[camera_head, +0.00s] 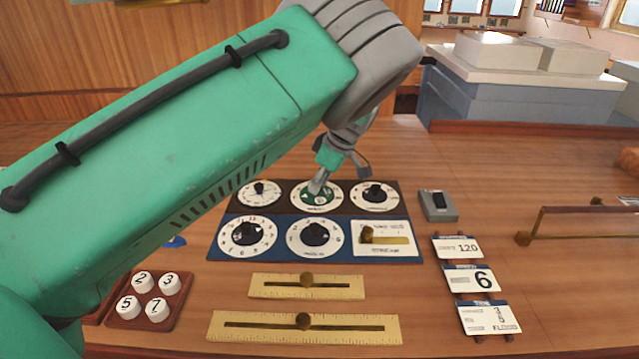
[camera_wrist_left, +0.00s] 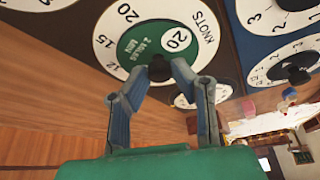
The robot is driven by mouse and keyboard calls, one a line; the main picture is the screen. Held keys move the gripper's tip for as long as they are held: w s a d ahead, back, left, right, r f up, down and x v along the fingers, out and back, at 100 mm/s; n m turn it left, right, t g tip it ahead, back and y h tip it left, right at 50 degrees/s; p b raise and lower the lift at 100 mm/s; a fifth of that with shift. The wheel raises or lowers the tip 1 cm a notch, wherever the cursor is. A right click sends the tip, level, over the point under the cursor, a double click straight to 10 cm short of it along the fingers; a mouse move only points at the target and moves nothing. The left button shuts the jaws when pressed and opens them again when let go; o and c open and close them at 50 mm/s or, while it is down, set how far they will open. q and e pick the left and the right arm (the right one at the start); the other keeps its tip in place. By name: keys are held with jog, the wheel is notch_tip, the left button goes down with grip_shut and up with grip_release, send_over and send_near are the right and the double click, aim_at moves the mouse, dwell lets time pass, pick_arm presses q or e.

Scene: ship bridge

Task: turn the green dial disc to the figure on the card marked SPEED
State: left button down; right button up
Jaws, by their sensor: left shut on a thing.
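The green dial disc (camera_head: 318,198) sits in the middle of the panel's back row. In the left wrist view the green disc (camera_wrist_left: 148,52) has a round white window reading 20, and its white ring shows 12, 15, 20 and KNOTS. My left gripper (camera_head: 318,186) reaches down onto this dial. Three cards lie at the right: 120 (camera_head: 458,247), 6 (camera_head: 470,279) and a several-line card (camera_head: 487,317). Their headings are too small to read surely.
Several black-knobbed dials surround the disc, including the blue-panel dials (camera_head: 247,236) and (camera_head: 314,237). Two brass sliders (camera_head: 306,285) and (camera_head: 303,326) lie in front. A grey switch box (camera_head: 438,206), brass rail (camera_head: 580,211) and numbered-button tray (camera_head: 178,312) stand around.

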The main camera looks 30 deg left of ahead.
pick_arm(q)
jog(key=c, duration=1.4)
grip_release()
jog(key=shift+d+f, duration=0.1)
jog(key=shift+f, duration=0.05)
jog(key=shift+o, duration=0.2)
